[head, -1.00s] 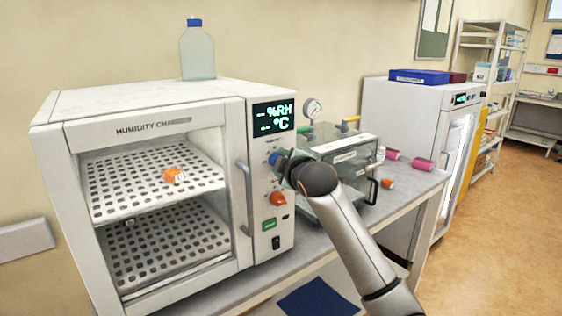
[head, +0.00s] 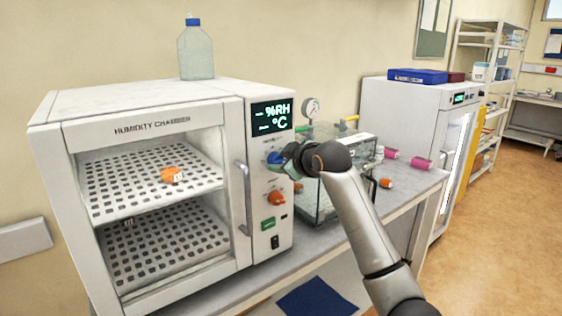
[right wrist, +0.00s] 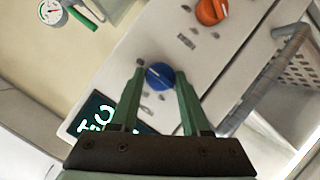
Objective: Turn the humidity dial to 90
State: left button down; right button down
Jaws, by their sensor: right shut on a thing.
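The humidity chamber (head: 150,126) stands on the bench with its door closed. Its front panel carries a blue dial (head: 275,157), an orange dial (head: 277,198) below it and a display (head: 271,116) with green %RH and °C signs; its values are too small to read. My right gripper (head: 283,157) is at the blue dial. In the right wrist view its green fingers stand on either side of the blue dial (right wrist: 160,76), shut on it; a pale pointer line shows on its face. The orange dial (right wrist: 211,11) is free. My left gripper is not in view.
A blue-capped bottle (head: 196,50) stands on top of the chamber. Right of my gripper are a clear box with a gauge (head: 311,108) and pink-labelled vials (head: 421,163). An orange-capped bottle (head: 172,175) lies on the chamber's upper shelf. A fridge (head: 410,120) stands behind.

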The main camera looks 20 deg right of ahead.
jog(key=shift+c, duration=1.9)
grip_release()
jog(key=b+v, duration=0.2)
jog(key=v, duration=1)
jog(key=shift+s, duration=0.25)
jog(key=shift+r, duration=0.1)
